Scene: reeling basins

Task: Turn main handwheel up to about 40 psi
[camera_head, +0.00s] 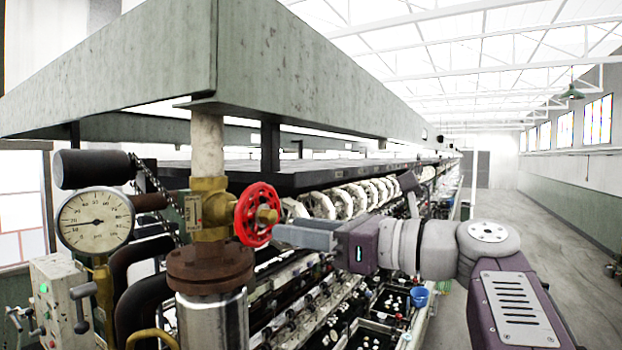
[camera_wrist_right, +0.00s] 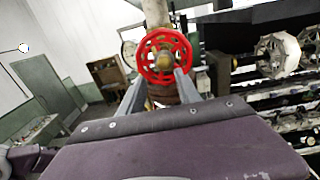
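The red handwheel (camera_head: 246,216) with a brass hub sits on the brass valve (camera_head: 208,209) of a vertical pipe. My right gripper (camera_head: 281,234) points at it from the right, fingertips close to the hub side. In the right wrist view the handwheel (camera_wrist_right: 148,62) shows ahead of the two spread fingers (camera_wrist_right: 160,82), which hold nothing. Whether a fingertip touches the rim I cannot tell. The round pressure gauge (camera_head: 97,234) stands left of the valve; its dark needle points left, in the low part of the scale. My left gripper is out of view.
A rusty flange (camera_head: 210,268) and a steel cylinder (camera_head: 213,318) are under the valve. A grey control box (camera_head: 58,290) is at lower left. A long grey-green beam (camera_head: 300,75) runs overhead. Reeling machinery lies behind my gripper; the aisle floor (camera_head: 560,225) at right is clear.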

